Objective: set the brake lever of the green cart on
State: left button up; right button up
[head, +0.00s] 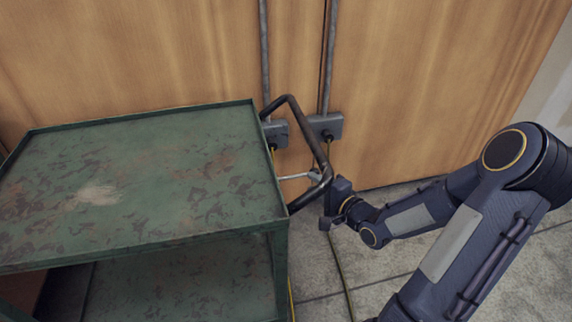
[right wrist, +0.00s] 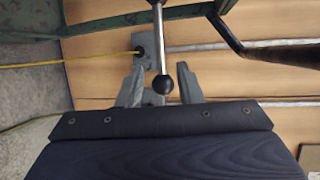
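The green cart (head: 150,175) stands at the left in the head view, its paint worn. Its brake lever (head: 293,177), a thin silver rod, sticks out from the cart's right end below the handle. In the right wrist view the lever (right wrist: 158,40) ends in a black ball knob (right wrist: 165,84). My right gripper (head: 318,178) is at the lever's outer end. In the right wrist view its fingers (right wrist: 160,66) are apart, one on each side of the lever, with gaps visible. The knob lies between them, near the palm. My left gripper is not in view.
The cart's dark bent handle (head: 312,135) arches close above my right gripper. Behind stands a wood-panelled wall (head: 430,80) with grey conduits and boxes (head: 325,126). A yellow-green cable (head: 341,265) runs over the tiled floor (head: 375,265).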

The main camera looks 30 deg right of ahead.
aim_at(303, 176)
jog(key=b+x, duration=0.2)
jog(key=x, duration=0.6)
jog(key=shift+b, duration=0.3)
grip_shut()
